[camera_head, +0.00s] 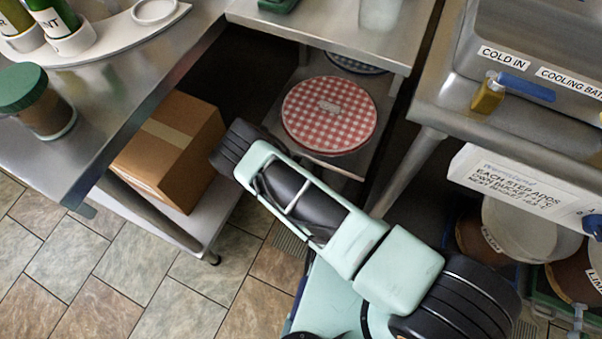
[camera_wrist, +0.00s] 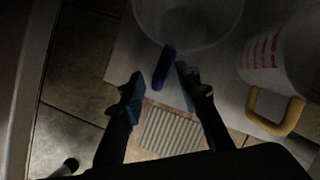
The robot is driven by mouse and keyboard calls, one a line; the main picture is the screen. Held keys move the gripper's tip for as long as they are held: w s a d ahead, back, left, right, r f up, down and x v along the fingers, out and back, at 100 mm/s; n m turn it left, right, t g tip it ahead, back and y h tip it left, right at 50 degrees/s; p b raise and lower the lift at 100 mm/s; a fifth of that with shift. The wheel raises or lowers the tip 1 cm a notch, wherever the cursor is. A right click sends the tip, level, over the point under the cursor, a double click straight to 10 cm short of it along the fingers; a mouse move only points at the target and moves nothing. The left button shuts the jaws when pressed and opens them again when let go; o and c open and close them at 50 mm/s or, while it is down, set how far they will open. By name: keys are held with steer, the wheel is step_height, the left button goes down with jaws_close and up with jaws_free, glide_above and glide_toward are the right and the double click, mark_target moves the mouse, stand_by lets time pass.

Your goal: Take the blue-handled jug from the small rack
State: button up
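The blue-handled jug (camera_wrist: 190,22) is a pale translucent vessel at the top of the dim wrist view. Its blue handle (camera_wrist: 163,66) points toward my gripper (camera_wrist: 158,84). My gripper is open, with the handle's end between its fingertips, closer to the right finger. I cannot tell whether that finger touches it. The jug stands on a pale shelf (camera_wrist: 122,62), apparently the small rack. A second jug (camera_wrist: 275,58) with red markings and a yellow handle (camera_wrist: 275,114) stands to the right. In the head view my arm hides the gripper, and neither jug shows.
A bucket with a red checkered cover (camera_head: 330,110) sits under the steel table (camera_head: 320,32). A cardboard box (camera_head: 172,148) is on the lower shelf at left. Lidded buckets (camera_head: 520,228) stand below the sink at right. Tiled floor (camera_head: 130,270) is clear at lower left.

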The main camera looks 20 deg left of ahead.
steer(key=shift+w+f, duration=0.1)
steer(key=shift+f, duration=0.15)
steer(key=shift+c, duration=0.5)
jaws_close()
steer(key=shift+r, duration=0.15)
